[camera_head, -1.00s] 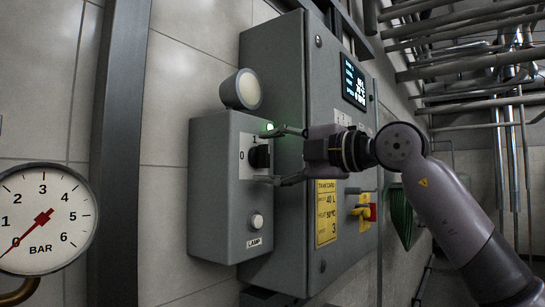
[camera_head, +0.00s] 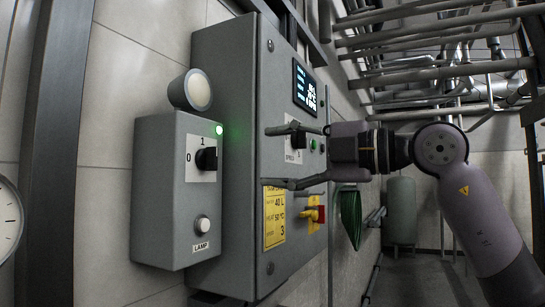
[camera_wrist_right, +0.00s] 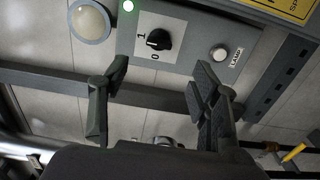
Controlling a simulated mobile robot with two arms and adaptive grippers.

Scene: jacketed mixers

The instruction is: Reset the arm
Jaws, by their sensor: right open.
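My right gripper (camera_head: 280,157) is open and empty in the head view. Its two fingers reach left in front of the larger grey cabinet, apart from the lamp box. It also shows in the right wrist view (camera_wrist_right: 160,90), with nothing between the fingers. The grey lamp box (camera_head: 158,225) carries a black rotary switch (camera_head: 207,159) marked 0 and 1, a white button (camera_head: 202,224) labelled LAMP and a lit green light (camera_head: 219,130). The black switch also shows in the right wrist view (camera_wrist_right: 159,39), beyond the fingertips. My left gripper is not in view.
The grey cabinet (camera_head: 225,75) has a lit display (camera_head: 305,88), a yellow card (camera_head: 274,218) and a red-yellow switch (camera_head: 316,214). A round lamp (camera_head: 198,90) sits above the lamp box. Pipes (camera_head: 440,40) run overhead. A gauge (camera_head: 8,220) is at far left. The floor (camera_head: 425,280) at right looks clear.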

